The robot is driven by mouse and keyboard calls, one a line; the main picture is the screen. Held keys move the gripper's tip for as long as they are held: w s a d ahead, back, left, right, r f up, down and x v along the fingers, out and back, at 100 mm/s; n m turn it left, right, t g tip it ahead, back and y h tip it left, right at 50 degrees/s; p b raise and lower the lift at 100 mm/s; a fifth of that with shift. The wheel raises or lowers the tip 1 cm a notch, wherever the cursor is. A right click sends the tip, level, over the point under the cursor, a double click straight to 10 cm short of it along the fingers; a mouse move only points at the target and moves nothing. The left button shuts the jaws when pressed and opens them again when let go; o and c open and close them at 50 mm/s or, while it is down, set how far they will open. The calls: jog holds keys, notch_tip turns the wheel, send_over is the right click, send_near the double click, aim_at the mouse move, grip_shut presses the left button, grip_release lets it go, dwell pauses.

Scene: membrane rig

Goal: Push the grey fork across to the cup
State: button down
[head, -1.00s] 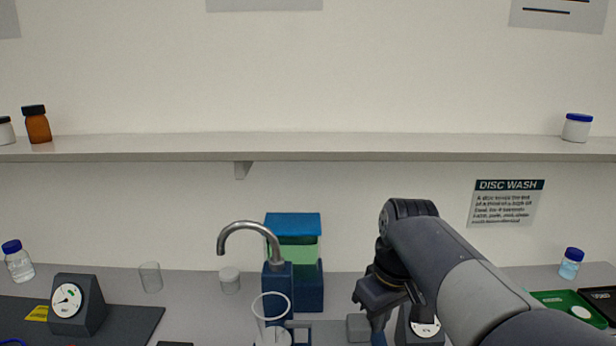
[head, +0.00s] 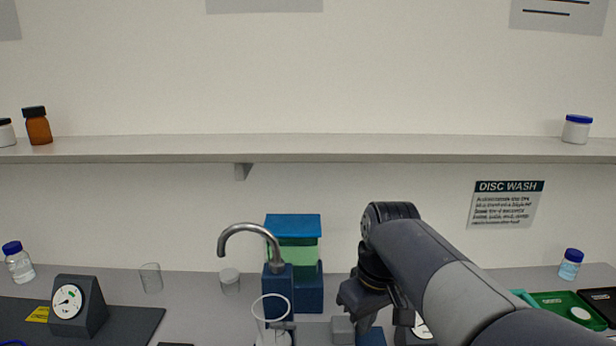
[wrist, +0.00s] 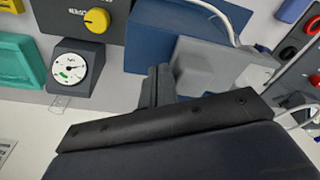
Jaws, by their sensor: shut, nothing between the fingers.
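The grey fork shows in the head view as a small grey block (head: 342,329) at the bottom edge, its lower part cut off. A grey block in the wrist view (wrist: 205,66) looks like the same piece; I cannot make out its prongs. The clear cup (head: 271,318) stands left of it, below the tap, with a gap between them. My gripper (head: 363,318) is shut and empty, just right of the grey block. Its fingers (wrist: 159,84) are close beside the block in the wrist view; whether they touch is hard to tell.
A curved metal tap (head: 250,229) rises behind the cup, with a blue and green box (head: 295,240) behind it. A small clear glass (head: 151,279) and a dark gauge (head: 78,305) stand left. A green tray (head: 555,299) lies right.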

jog(key=shift+d, duration=0.6)
notch_tip(320, 180, up, 8)
jog(key=p, duration=0.7)
jog(key=shift+f, duration=0.1)
notch_tip(320, 180, down, 8)
jog(key=b, duration=0.6)
jog(key=shift+b, duration=0.4)
